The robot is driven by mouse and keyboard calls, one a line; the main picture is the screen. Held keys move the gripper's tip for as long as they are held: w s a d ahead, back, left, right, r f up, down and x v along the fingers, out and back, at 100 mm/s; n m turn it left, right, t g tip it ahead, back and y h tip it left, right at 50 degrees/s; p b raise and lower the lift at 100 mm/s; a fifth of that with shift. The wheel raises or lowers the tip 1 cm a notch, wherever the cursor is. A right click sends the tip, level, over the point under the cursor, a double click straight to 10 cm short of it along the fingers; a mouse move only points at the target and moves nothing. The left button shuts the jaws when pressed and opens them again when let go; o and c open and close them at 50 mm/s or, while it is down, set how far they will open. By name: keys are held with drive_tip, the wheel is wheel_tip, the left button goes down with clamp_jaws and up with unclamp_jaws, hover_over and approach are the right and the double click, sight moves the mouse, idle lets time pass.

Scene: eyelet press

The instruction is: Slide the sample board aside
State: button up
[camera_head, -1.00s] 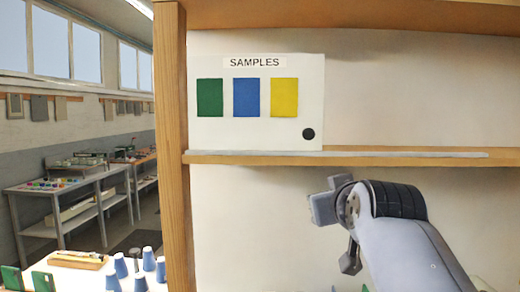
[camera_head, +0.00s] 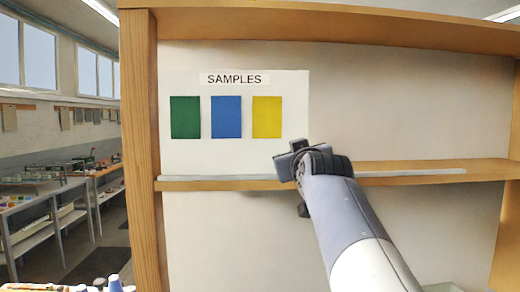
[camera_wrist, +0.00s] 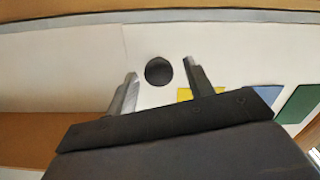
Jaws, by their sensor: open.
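The sample board (camera_head: 235,155) is a white panel labelled SAMPLES with green, blue and yellow patches. It stands upright at the left end of the shelf, against the back. My gripper (camera_head: 285,160) is at the board's lower right corner and hides the round black knob there in the head view. In the wrist view, the knob (camera_wrist: 158,72) shows between the two spread fingers of my gripper (camera_wrist: 159,69). The fingers are open on either side of it, with a visible gap to each. Whether the tips reach the knob's depth I cannot tell.
A grey rail (camera_head: 410,173) runs along the wooden shelf (camera_head: 480,168). The shelf space right of the board is empty. A wooden post (camera_head: 140,160) stands close to the board's left edge. Workbenches (camera_head: 45,205) stand far left.

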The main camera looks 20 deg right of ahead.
drive_tip(key=shift+w+d, duration=0.15)
drive_tip(key=shift+w, duration=0.4)
clamp_jaws()
